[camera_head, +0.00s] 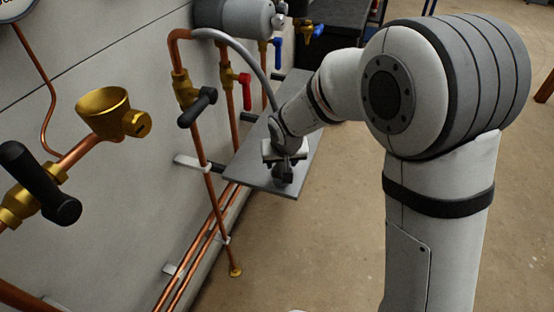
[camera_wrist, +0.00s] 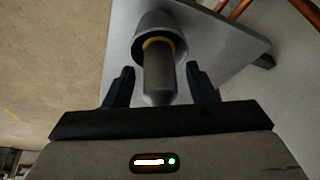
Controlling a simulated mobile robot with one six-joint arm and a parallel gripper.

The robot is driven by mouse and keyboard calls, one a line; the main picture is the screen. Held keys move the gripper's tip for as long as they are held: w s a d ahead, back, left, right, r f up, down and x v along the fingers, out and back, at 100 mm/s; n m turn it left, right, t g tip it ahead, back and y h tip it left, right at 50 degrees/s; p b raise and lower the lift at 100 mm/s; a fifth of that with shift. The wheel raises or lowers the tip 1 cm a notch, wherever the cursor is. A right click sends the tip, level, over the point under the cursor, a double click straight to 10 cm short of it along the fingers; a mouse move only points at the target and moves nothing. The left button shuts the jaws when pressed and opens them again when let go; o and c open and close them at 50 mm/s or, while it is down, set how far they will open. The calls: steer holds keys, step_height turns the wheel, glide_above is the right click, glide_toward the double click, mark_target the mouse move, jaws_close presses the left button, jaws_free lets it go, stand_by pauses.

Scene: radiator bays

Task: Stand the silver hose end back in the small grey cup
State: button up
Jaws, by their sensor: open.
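The silver hose end (camera_wrist: 158,82) stands in the mouth of the small grey cup (camera_wrist: 148,23) in the wrist view, with a yellow band where it enters. My gripper (camera_wrist: 160,74) is open, one dark finger on each side of the hose end, with gaps visible on both sides. In the head view my gripper (camera_head: 284,172) is low over the grey shelf (camera_head: 245,172). The grey hose (camera_head: 245,55) arches from the copper pipe down behind my wrist. The cup and hose end are not clearly seen in the head view.
Copper pipes with a black-handled valve (camera_head: 197,107) and a red-handled valve (camera_head: 240,79) stand along the wall left of the shelf. A brass funnel fitting (camera_head: 103,112) is nearer. The floor (camera_head: 315,235) right of the shelf is clear.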

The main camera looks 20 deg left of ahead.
steer(key=shift+r, duration=0.1)
steer(key=shift+r+p, duration=0.25)
steer(key=shift+p, duration=0.1)
steer(key=p+v, duration=0.3)
steer(key=v, duration=0.9)
steer(key=s+d+r+m+g+h, duration=0.1)
steer(key=s+d, duration=0.2)
steer(key=d, duration=0.7)
steer(key=s+d+r+m+h, duration=0.1)
steer(key=s+d+m, duration=0.1)
steer(key=d, duration=0.7)
steer(key=s+d+m+g, duration=0.1)
steer(key=s+d, duration=0.7)
steer(key=s, duration=0.2)
steer(key=shift+s+d+f+g, duration=0.2)
steer(key=shift+s+f+g, duration=0.05)
steer(key=shift+g, duration=0.15)
